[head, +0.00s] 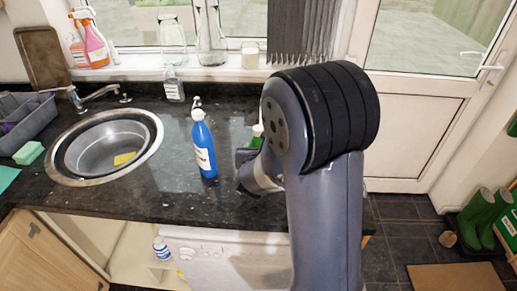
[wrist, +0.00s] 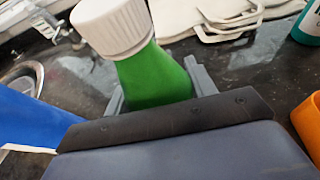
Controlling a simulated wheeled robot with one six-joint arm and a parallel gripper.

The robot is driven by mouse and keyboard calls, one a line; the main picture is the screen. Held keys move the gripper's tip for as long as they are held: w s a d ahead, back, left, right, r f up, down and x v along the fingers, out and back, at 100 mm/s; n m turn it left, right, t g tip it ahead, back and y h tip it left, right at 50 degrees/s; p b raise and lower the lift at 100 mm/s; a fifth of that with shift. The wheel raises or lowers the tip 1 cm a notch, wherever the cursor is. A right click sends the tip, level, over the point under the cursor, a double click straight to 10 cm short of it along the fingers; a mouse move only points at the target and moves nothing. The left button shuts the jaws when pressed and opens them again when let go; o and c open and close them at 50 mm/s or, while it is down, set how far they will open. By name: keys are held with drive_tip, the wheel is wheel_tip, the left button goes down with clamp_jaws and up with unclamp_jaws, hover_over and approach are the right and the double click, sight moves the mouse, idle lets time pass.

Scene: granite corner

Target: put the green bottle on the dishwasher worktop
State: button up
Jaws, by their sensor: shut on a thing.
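The green bottle (wrist: 160,78) has a white ribbed cap and sits between the two fingers of my gripper (wrist: 158,90) in the wrist view. My gripper is shut on it. In the head view only a small part of the green bottle (head: 256,141) shows, as my arm hides the rest. My gripper (head: 246,163) is there over the dark granite worktop (head: 180,197), right of the blue spray bottle. The white dishwasher (head: 215,255) is below the worktop's front edge. I cannot tell whether the bottle's base touches the worktop.
A blue spray bottle (head: 205,150) stands close to the left of my gripper. A round sink (head: 105,150) with a yellow sponge is further left. Bottles and jars line the windowsill (head: 220,73). The worktop in front of the blue bottle is clear. An orange object (wrist: 308,122) shows at right.

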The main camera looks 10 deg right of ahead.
drive_tip(key=shift+f, duration=0.15)
drive_tip(key=o, duration=1.3)
drive_tip(key=shift+o, duration=0.2)
drive_tip(key=shift+r, duration=0.3)
drive_tip(key=v, duration=1.2)
drive_tip(key=shift+f, duration=0.15)
